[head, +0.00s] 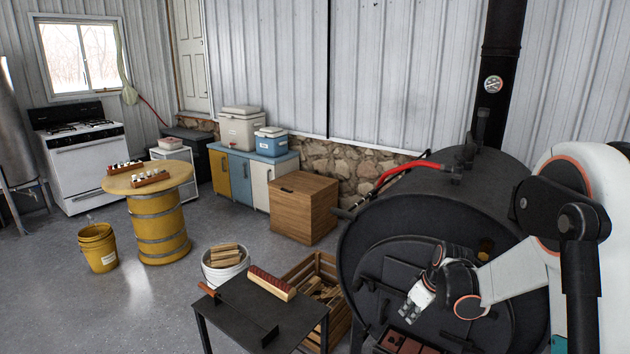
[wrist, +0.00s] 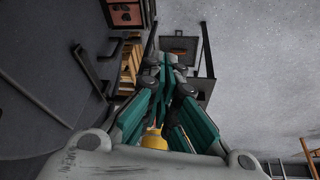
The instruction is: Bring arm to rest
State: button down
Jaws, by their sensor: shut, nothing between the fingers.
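My gripper (head: 416,304) is in front of the black barrel woodstove (head: 375,235) in the head view, at the end of my bent arm. In the wrist view its teal-sided fingers (wrist: 168,68) run together to a point. The gripper is shut and empty. It appears apart from the stove front, with the small black table (head: 240,318) to its left. Part of the stove front is hidden behind my arm.
The black table holds a red-topped brush-like block (head: 272,283) and a long dark tool. A wooden crate (head: 318,262) of firewood and a white bucket (head: 225,275) stand beside it. A yellow barrel table (head: 158,225) is further left. Grey floor (head: 130,310) is open at left.

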jog(key=s+a+r+m+t+h, duration=0.1)
jog(key=s+a+r+m, duration=0.1)
jog(key=s+r, duration=0.55)
jog(key=s+a+r+m+t, duration=0.1)
jog(key=s+a+r+m, duration=0.1)
jog(key=s+r, duration=0.55)
jog(key=s+a+r+m+t, duration=0.1)
jog(key=s+r, duration=0.1)
jog(key=s, duration=0.6)
jog(key=s+a+r+m+h, duration=0.1)
jog(key=s+r+m, duration=0.1)
jog(key=s, duration=0.6)
jog(key=shift+s+r+m+t, duration=0.2)
jog(key=shift+r+m+t, duration=0.1)
jog(key=shift+r+t, duration=0.1)
jog(key=shift+a, duration=0.1)
dwell(0.3)
